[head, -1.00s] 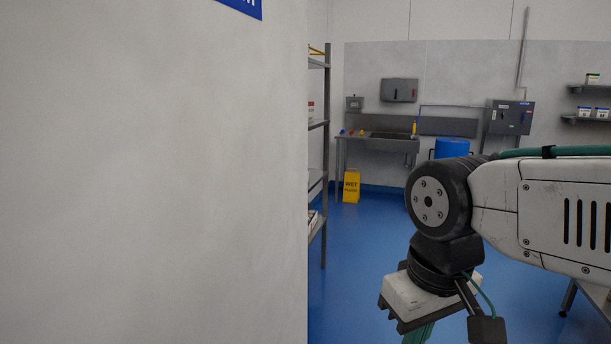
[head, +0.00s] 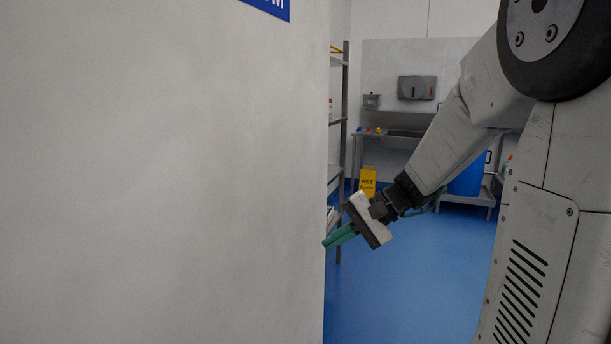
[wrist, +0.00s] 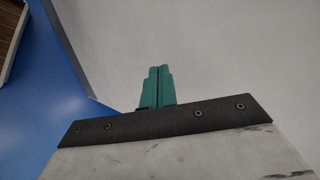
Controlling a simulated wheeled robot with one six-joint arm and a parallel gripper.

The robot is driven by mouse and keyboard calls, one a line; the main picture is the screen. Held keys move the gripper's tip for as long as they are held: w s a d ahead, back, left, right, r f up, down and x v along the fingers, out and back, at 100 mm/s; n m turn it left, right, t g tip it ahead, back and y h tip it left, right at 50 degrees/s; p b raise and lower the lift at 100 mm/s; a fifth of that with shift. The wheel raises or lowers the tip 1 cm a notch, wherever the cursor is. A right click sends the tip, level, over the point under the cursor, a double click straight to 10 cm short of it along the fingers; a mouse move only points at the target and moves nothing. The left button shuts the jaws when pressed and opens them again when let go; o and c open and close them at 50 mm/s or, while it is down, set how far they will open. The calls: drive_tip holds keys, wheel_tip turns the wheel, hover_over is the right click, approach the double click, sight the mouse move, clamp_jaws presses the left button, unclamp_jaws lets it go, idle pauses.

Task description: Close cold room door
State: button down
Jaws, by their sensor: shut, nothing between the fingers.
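A large pale grey panel (head: 160,180), which looks like the cold room door, fills the left half of the head view. A blue sign (head: 270,6) ending in "M" is cut off at its top. My gripper (head: 326,243) is shut and empty, its green fingers pointing left at the panel's right edge. In the wrist view the shut fingers (wrist: 159,72) stand out against a pale surface (wrist: 230,60), likely the same panel. I cannot tell whether they touch it. No handle or latch shows.
Beyond the panel's edge stands a metal shelf rack (head: 344,120). A yellow wet floor sign (head: 368,182), a sink bench (head: 400,133) and a blue barrel (head: 466,178) are at the back. The blue floor (head: 410,280) between is clear.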

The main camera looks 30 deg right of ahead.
drive_tip(key=w+d+r+m+t+h, duration=0.25)
drive_tip(key=w+d+t, duration=0.4)
drive_tip(key=d, duration=0.35)
drive_tip(key=w+d+r+m+t+h, duration=0.1)
drive_tip(key=w+d+r+m+t, duration=0.3)
drive_tip(key=w+d, duration=0.45)
drive_tip(key=w+a+n, duration=0.2)
drive_tip(key=w, duration=0.6)
drive_tip(key=shift+t, duration=0.45)
drive_tip(key=shift+s+a+r, duration=0.15)
drive_tip(key=shift+s+a, duration=0.6)
drive_tip(key=shift+a, duration=0.1)
drive_tip(key=shift+s+a+r, duration=0.1)
drive_tip(key=shift+s+a, duration=0.6)
drive_tip(key=shift+a, duration=0.1)
